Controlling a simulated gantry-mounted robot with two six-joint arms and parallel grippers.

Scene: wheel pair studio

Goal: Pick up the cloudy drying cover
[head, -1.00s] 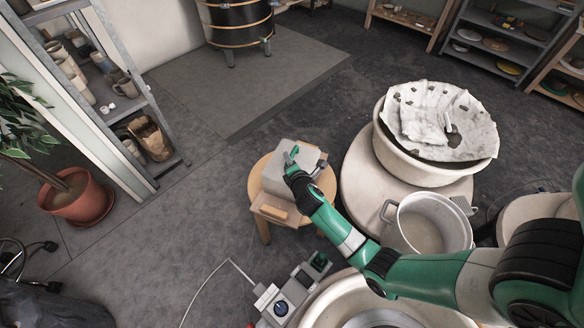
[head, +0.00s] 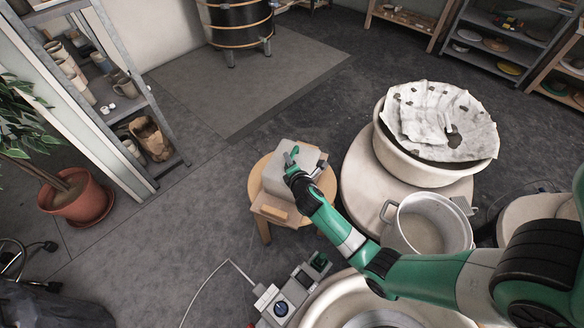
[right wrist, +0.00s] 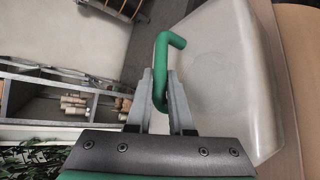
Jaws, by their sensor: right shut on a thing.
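The cloudy drying cover (head: 276,181) is a pale grey, translucent box shape. It appears to rest on the round wooden stool (head: 258,172), and its near side is partly hidden by my right gripper. In the right wrist view the cover (right wrist: 228,75) fills much of the right side. My right gripper (head: 293,166) is at the cover. In the right wrist view the right gripper (right wrist: 160,95) is shut on a green bent handle (right wrist: 162,65) beside the cover's pale wall. Where the handle joins the cover is not clear. My left gripper is not in view.
A wooden block (head: 277,211) lies at the stool's front edge. To the right stand a metal pot (head: 423,222) and a large basin (head: 405,150) draped with stained cloth. A control box (head: 283,300) stands in front. The floor left of the stool is clear.

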